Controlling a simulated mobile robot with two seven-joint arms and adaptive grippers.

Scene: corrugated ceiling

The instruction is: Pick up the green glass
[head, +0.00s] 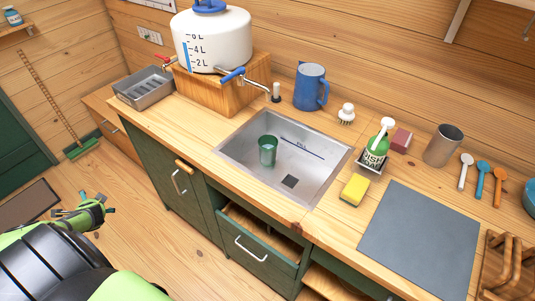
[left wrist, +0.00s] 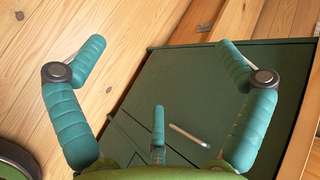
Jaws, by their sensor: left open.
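The green glass (head: 267,152) stands upright inside the metal sink (head: 325,163), near its left side. It is translucent and appears empty. My left gripper (head: 84,208) is at the lower left of the head view, low over the wooden floor and well away from the glass. In the left wrist view its teal fingers (left wrist: 160,70) are spread wide with nothing between them. The glass does not show in the left wrist view. My right gripper is in neither view.
The wooden counter carries a white water tank (head: 213,42), a blue jug (head: 310,88), a soap bottle (head: 378,145), a yellow sponge (head: 354,190) and a grey mat (head: 420,240). A drawer (head: 262,240) below the sink is partly open. A green cabinet (left wrist: 210,85) faces my left gripper.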

